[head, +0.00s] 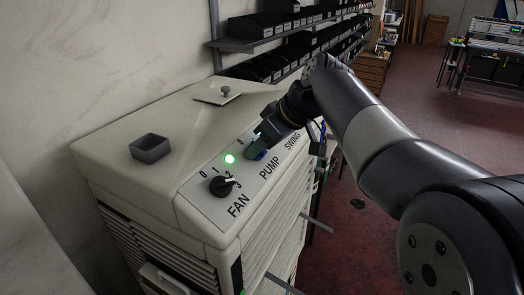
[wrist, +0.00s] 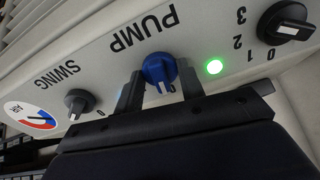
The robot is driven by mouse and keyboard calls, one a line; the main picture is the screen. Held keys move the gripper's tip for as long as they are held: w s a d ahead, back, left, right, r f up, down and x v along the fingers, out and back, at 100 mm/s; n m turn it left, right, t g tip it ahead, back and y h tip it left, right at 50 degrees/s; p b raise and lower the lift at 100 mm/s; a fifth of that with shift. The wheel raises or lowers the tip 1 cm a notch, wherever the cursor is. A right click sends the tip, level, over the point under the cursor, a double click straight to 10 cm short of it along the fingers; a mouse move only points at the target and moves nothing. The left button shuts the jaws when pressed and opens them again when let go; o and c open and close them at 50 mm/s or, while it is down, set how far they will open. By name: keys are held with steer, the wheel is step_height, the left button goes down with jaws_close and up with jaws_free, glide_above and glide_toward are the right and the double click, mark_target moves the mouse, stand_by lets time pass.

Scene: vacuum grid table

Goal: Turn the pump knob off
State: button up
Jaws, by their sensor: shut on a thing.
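The blue pump knob (wrist: 159,72) sits on the sloped control panel beside the label PUMP, which reads upside down in the wrist view. Its white pointer mark faces my gripper's side, away from the label. My gripper (wrist: 160,88) has one finger on each side of the knob and is shut on it. In the head view my gripper (head: 257,147) comes down onto the panel from the upper right. Only a little blue of the knob (head: 260,156) shows there beneath the fingers. A green lamp (wrist: 214,67) between the pump and fan knobs is lit.
The black fan knob (head: 221,186) is on the near side of the pump knob. The dark swing knob (wrist: 78,102) is on its other side. A small grey open box (head: 151,148) stands on the cooler's top. Shelves with black bins (head: 285,60) are behind.

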steer(key=shift+n, duration=0.6)
steer(key=shift+n+b, duration=0.3)
steer(key=o, duration=1)
steer(key=v, duration=1.1)
steer(key=shift+w+d, duration=0.1)
steer(key=shift+w, duration=0.05)
steer(key=shift+f, duration=0.15)
steer(key=x, duration=1)
steer(key=shift+a+f, duration=0.25)
steer(key=shift+a, duration=0.15)
